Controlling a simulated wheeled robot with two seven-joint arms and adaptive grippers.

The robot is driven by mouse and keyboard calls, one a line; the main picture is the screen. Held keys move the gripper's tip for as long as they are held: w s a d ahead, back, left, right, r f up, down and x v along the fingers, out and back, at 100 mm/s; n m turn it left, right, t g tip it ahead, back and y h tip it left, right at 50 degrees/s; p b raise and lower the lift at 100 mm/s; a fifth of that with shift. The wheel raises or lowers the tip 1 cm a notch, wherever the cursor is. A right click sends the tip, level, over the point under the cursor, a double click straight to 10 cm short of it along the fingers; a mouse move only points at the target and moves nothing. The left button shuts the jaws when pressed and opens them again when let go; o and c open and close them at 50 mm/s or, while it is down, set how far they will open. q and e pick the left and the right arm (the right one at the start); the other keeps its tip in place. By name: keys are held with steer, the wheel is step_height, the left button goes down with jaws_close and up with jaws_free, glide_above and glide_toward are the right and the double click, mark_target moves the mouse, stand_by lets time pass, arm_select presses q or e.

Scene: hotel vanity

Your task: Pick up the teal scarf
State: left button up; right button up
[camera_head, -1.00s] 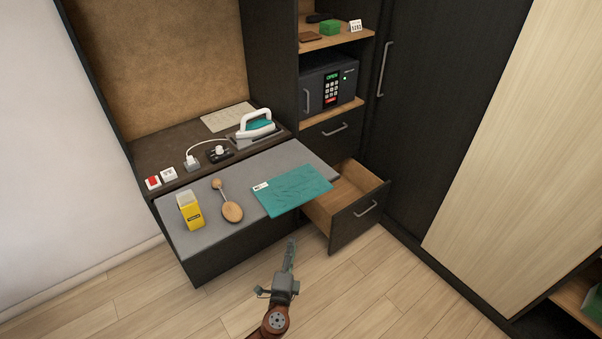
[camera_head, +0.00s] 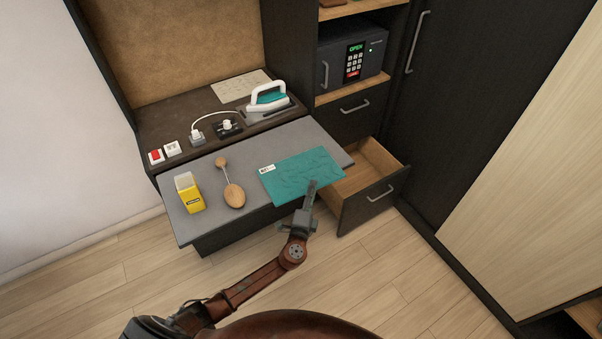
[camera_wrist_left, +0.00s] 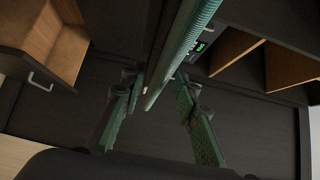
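The teal scarf (camera_head: 290,172) lies flat on the grey top at its front right, with a small white label at its left corner. My left gripper (camera_head: 311,187) is at the scarf's front edge in the head view. In the left wrist view, the fingers of my left gripper (camera_wrist_left: 158,112) are spread apart, with the long teal edge of the scarf (camera_wrist_left: 187,45) running in between them. I see gaps on both sides, so the gripper is open and not closed on it. My right gripper is not in view.
An open wooden drawer (camera_head: 366,181) is just right of the scarf. A wooden brush (camera_head: 233,194) and a yellow box (camera_head: 188,194) lie to the left. An iron (camera_head: 268,98) stands behind, and a safe (camera_head: 351,62) sits on the shelf. The floor in front is clear.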

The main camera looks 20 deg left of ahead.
arm_select(q)
steer(key=shift+w, duration=0.4)
jaws_close()
